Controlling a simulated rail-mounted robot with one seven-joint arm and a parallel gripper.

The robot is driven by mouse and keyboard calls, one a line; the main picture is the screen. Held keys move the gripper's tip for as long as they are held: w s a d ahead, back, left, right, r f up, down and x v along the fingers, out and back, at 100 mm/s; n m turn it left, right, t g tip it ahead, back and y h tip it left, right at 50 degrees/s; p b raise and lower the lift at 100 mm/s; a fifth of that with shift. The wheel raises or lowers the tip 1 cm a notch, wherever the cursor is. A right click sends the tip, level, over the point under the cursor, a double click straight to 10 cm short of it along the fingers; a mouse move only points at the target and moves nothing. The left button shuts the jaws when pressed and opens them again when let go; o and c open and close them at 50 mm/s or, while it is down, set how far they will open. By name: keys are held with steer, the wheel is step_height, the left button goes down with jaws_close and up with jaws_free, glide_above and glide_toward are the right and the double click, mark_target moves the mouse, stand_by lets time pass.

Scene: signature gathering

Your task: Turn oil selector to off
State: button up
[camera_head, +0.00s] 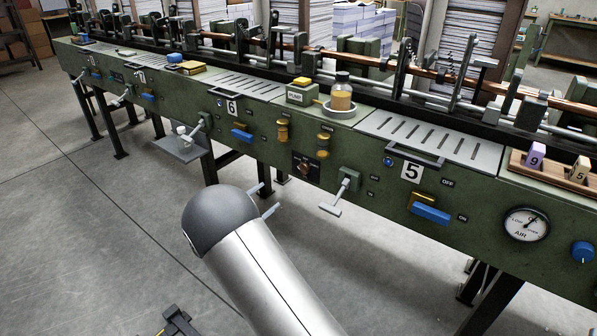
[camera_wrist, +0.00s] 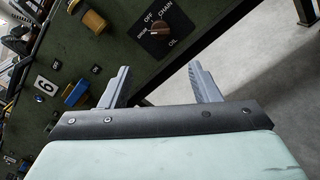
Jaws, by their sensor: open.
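The oil selector is a brown knob (camera_wrist: 158,28) on a black plate on the green machine front. In the wrist view the plate carries white lettering that includes OFF, CHAIN and OIL. Which label the knob points at is too small to tell. The selector (camera_head: 305,167) also shows in the head view, below the amber-coloured fittings. My gripper (camera_wrist: 158,68) is open and empty, its two grey fingers apart, with the knob beyond and between them. In the head view my gripper (camera_head: 267,199) is mostly behind my arm, left of and lower than the selector, apart from it.
A metal crank handle (camera_head: 345,190) sticks out right of the selector. An amber fitting (camera_head: 322,145) sits just above it. A blue paddle (camera_head: 242,135) and another crank (camera_head: 192,132) are to the left.

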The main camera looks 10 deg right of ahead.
mark_target(303, 169)
steer(key=x, duration=1.6)
steer(key=shift+d+b, duration=0.1)
steer(key=shift+b, duration=0.25)
steer(key=c, duration=1)
